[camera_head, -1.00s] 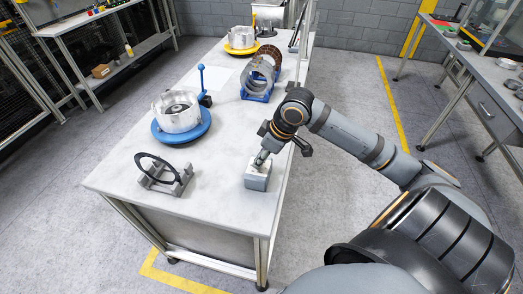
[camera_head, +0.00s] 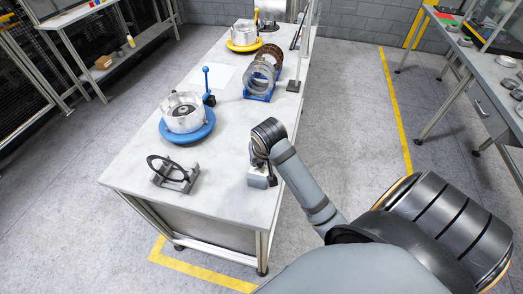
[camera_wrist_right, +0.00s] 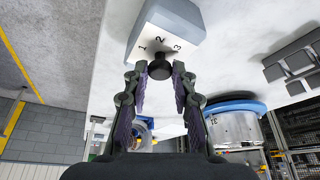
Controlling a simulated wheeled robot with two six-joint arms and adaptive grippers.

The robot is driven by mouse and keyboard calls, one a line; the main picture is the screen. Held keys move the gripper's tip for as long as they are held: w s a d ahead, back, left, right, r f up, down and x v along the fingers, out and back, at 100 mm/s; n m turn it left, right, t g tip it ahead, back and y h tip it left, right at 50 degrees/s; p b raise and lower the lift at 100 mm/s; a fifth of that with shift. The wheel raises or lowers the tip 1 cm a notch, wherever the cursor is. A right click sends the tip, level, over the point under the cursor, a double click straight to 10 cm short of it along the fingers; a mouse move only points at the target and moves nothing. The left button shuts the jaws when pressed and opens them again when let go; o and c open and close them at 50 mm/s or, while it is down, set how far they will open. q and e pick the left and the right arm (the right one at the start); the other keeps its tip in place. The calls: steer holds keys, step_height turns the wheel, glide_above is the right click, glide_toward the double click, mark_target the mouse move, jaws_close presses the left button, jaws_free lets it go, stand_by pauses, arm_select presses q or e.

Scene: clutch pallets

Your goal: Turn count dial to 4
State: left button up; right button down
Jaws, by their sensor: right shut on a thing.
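The count dial is a grey box with a pale face marked 1, 2 and 3 and a round black knob. The box (camera_head: 258,181) stands near the right front edge of the table in the head view. In the right wrist view the box (camera_wrist_right: 185,22) is at the top, with the knob (camera_wrist_right: 160,70) below the digits. My right gripper (camera_wrist_right: 160,74) has its fingertips on both sides of the knob and is shut on it. In the head view my right gripper (camera_head: 260,163) is at the box, partly hidden by my wrist. The knob's pointer cannot be made out. My left gripper is not in view.
On the table (camera_head: 225,190) are a grey stand (camera_head: 172,179) with a black ring, a blue round fixture (camera_head: 187,131) with a metal drum, a blue rack (camera_head: 260,96) of discs and a blue-handled lever (camera_head: 207,85). Bare tabletop lies left of the box.

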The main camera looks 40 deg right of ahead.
steer(key=m+p, duration=0.1)
steer(key=p, duration=0.1)
steer(key=m+h+p, duration=0.1)
steer(key=m+p, duration=0.1)
steer(key=m+g+p, duration=0.1)
steer(key=m+p, duration=0.1)
steer(key=shift+w+a+r+h, duration=0.15)
steer(key=shift+a+r+h, duration=0.1)
steer(key=shift+h, duration=0.15)
steer(key=shift+w+f+m+g+h+p, duration=0.15)
steer(key=shift+m+g+p, duration=0.1)
steer(key=shift+m+p, duration=0.45)
steer(key=shift+s+f+m+g+h+p, duration=0.2)
steer(key=shift+m+p, duration=0.25)
steer(key=shift+m, duration=0.45)
steer(key=shift+r, duration=0.1)
steer(key=c, duration=1.1)
jaws_free()
step_height(320, 180, up, 10)
